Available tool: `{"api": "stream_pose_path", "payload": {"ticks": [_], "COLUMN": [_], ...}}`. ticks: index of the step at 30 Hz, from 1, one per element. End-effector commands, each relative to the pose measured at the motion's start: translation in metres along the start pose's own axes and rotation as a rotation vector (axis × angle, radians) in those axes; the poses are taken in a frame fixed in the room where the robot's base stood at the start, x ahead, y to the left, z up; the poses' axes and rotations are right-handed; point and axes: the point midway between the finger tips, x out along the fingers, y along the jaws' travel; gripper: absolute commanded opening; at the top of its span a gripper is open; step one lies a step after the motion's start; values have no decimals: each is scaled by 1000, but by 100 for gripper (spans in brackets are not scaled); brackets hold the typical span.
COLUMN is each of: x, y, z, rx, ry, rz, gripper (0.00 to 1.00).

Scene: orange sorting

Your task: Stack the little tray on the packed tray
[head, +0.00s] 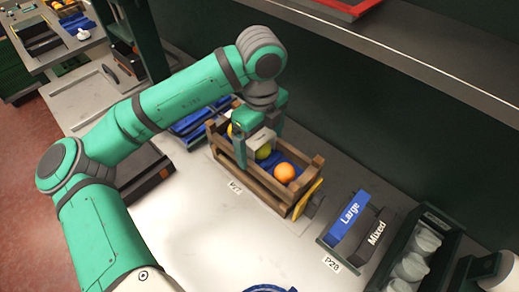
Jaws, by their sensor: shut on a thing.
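A small slatted wooden tray (262,182) with raised corner posts stands at the middle of the pale worktop in the head view. It holds an orange (284,173), a green-yellow fruit (263,152) and another yellow fruit partly hidden behind my gripper, on a blue lining (296,157). My gripper (260,142) comes down over the tray from above. Its fingers span the tray's width, one at each long side, and are shut on it. The finger contacts are partly hidden. I cannot tell whether the tray is clear of the worktop. I cannot tell which thing is the packed tray.
Blue trays (188,122) lie behind my arm, left of the wooden tray. A blue "Large" block (350,211), a dark "Mixed" block (376,234) and a rack of white cups (412,262) stand at the right. A dark wall runs behind. The front worktop (215,235) is mostly clear.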

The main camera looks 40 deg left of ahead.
Motion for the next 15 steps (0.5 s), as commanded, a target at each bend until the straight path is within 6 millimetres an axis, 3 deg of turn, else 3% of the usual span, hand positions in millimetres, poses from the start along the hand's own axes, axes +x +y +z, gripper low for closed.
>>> {"api": "stream_pose_path", "payload": {"ticks": [7, 15], "x": [16, 44], "y": [-8, -7], "z": [11, 10], "rx": [-3, -2], "ry": [0, -1], "rz": [0, 0], "gripper": [62, 62]}}
